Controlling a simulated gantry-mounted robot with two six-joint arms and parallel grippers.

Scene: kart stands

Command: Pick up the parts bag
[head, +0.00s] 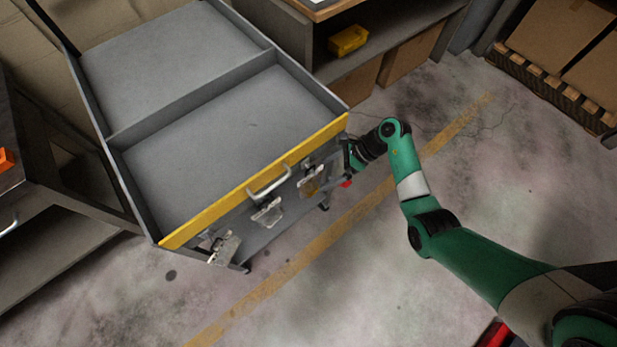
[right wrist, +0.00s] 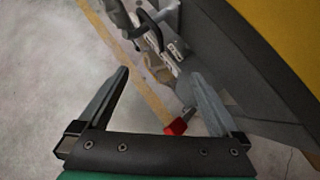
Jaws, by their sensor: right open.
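Several clear bags hang along the front of the grey kart (head: 95,85), below its yellow edge. The nearest one to my right gripper (head: 335,168) is a bag with tan contents (head: 310,185); a bag in the middle (head: 266,213) and one at the left (head: 223,248) look greyish. Which is the parts bag I cannot tell for sure. My right gripper is at the kart's right front corner, open and empty. In the right wrist view, the tan bag (right wrist: 158,68) shows beyond and between the open fingers (right wrist: 160,74), apart from them. My left gripper is not in view.
A red part (head: 347,183) sits low by the corner. A shelf with a yellow bin (head: 348,40) stands behind. The floor in front is clear.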

